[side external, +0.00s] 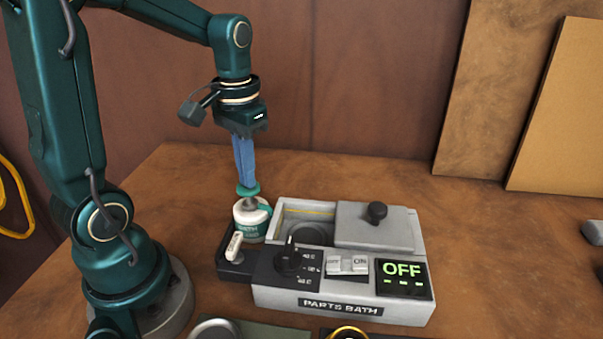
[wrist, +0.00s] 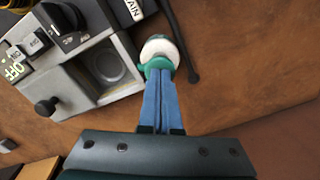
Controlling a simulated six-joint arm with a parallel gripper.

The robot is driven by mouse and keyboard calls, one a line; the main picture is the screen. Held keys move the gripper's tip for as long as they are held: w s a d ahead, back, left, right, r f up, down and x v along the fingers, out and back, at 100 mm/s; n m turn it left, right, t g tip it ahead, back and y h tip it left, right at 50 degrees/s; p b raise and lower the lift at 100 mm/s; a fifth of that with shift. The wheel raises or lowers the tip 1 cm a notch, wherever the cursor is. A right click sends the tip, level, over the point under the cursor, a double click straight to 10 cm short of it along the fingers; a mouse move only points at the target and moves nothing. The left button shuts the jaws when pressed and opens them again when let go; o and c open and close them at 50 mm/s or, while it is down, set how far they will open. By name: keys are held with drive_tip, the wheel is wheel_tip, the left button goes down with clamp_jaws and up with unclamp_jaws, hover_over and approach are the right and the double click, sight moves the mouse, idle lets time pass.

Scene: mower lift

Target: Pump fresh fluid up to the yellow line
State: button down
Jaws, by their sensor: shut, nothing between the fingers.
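The parts bath (side external: 340,301) is a light grey box with an open well on its left and a grey lid (side external: 372,228) over its right. The yellow line (side external: 310,211) shows on the well's inner back wall. I cannot make out any fluid level. A white fluid bottle (side external: 252,222) with a green label and green pump head (side external: 248,191) stands upright at the bath's back left corner; it also shows in the wrist view (wrist: 159,47). My gripper (side external: 246,184) has its blue fingers shut and empty, pointing down, with tips at the pump head, seemingly touching it.
A white-handled lever (side external: 234,247) stands left of the bath. The bath's front has a black dial (side external: 289,259), a rocker switch (side external: 347,264) and a display (side external: 403,278) reading OFF. The lid has a black knob (side external: 376,212). The table right of the bath is mostly clear.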

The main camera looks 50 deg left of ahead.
drive_tip(key=shift+f, duration=1.05)
drive_tip(key=shift+r, duration=2.95)
drive_tip(key=shift+d, duration=0.1)
drive_tip(key=s+d+m+t, duration=0.3)
drive_tip(key=s+d+t, duration=0.2)
drive_tip(key=d, duration=0.3)
drive_tip(key=shift+s+d+r+t, duration=0.25)
drive_tip(key=shift+s+r+t, duration=0.05)
drive_tip(key=shift+s, duration=0.1)
